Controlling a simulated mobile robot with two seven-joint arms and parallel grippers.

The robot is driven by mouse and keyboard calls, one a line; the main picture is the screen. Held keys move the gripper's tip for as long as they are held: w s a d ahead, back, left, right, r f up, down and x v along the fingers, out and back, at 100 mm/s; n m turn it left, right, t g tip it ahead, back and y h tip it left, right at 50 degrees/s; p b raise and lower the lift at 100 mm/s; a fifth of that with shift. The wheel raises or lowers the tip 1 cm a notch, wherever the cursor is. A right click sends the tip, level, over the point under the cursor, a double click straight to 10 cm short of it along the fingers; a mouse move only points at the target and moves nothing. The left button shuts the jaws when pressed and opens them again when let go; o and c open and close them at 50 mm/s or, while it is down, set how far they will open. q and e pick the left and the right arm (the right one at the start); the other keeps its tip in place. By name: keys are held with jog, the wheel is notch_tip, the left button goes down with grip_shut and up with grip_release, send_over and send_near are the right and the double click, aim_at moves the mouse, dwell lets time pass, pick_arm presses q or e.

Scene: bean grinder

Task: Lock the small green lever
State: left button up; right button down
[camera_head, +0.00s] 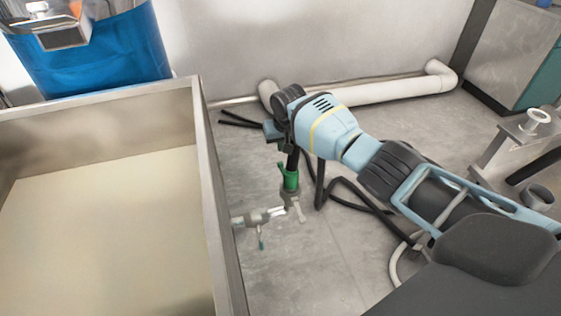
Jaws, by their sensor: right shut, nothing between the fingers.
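A small green lever (281,169) stands up on a green fitting (291,182) at the top of a grey metal valve, right of the steel bin. A grey pipe (257,217) runs left from the valve to the bin wall, with a small teal handle (261,243) hanging below it. My right arm comes in from the right, and my right gripper (292,160) points down just above the green fitting. Its fingers are shut and small and dark in the picture; I cannot tell whether they touch the lever. My left gripper is out of view.
A large steel bin (207,170) with pale contents fills the left. A blue drum (95,65) stands behind it. Black cables (350,190) and a white pipe (390,91) lie on the grey floor. A metal stand (510,145) is at the right.

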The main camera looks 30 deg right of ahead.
aim_at(280, 163)
jog(key=b+x, duration=0.1)
jog(key=x, duration=0.2)
jog(key=b+x, duration=0.1)
jog(key=x, duration=0.1)
jog(key=shift+s+f+b, duration=0.3)
jog(key=shift+f, duration=0.7)
jog(key=shift+a+b, duration=0.1)
jog(key=shift+b, duration=0.25)
